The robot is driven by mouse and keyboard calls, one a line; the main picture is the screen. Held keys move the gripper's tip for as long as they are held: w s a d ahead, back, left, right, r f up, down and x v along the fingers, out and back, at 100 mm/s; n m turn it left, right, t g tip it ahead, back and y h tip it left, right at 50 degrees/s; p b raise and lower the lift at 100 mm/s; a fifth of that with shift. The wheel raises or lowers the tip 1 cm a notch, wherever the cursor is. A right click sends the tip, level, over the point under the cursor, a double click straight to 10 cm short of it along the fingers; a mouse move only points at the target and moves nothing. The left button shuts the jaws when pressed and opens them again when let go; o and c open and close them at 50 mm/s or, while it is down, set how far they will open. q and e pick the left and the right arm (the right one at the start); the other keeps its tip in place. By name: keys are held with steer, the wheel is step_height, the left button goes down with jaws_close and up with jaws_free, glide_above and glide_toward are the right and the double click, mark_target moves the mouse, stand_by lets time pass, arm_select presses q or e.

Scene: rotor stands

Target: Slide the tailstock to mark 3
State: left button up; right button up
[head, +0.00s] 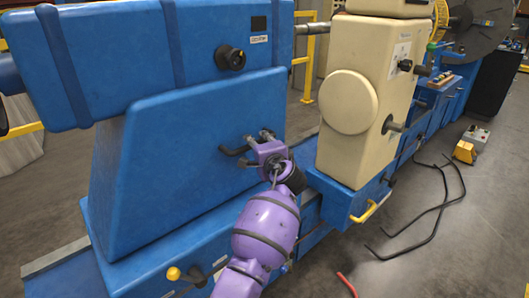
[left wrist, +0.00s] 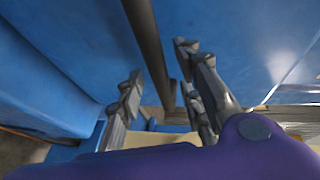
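A large blue housing (head: 180,170) stands on the blue bed at left, and a cream housing (head: 355,95) stands on the bed right of it. I cannot tell for sure which is the tailstock. No numbered mark is legible. A dark lever (head: 236,151) sticks out of the blue housing's side. My purple left gripper (head: 259,142) is at this lever. In the left wrist view, a dark bar (left wrist: 147,45) runs between the spread fingers of the left gripper (left wrist: 160,68). The fingers look open around it; contact is unclear. My right gripper is not in view.
A yellow-knobbed lever (head: 174,273) is low on the bed front. A yellow handle (head: 370,211) is below the cream housing. Black cables (head: 440,205) and a small yellow-and-grey box (head: 470,145) lie on the floor at right. A red cable end (head: 346,283) lies nearer.

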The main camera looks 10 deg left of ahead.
arm_select(q)
steer(key=v, duration=1)
steer(key=shift+d, duration=0.1)
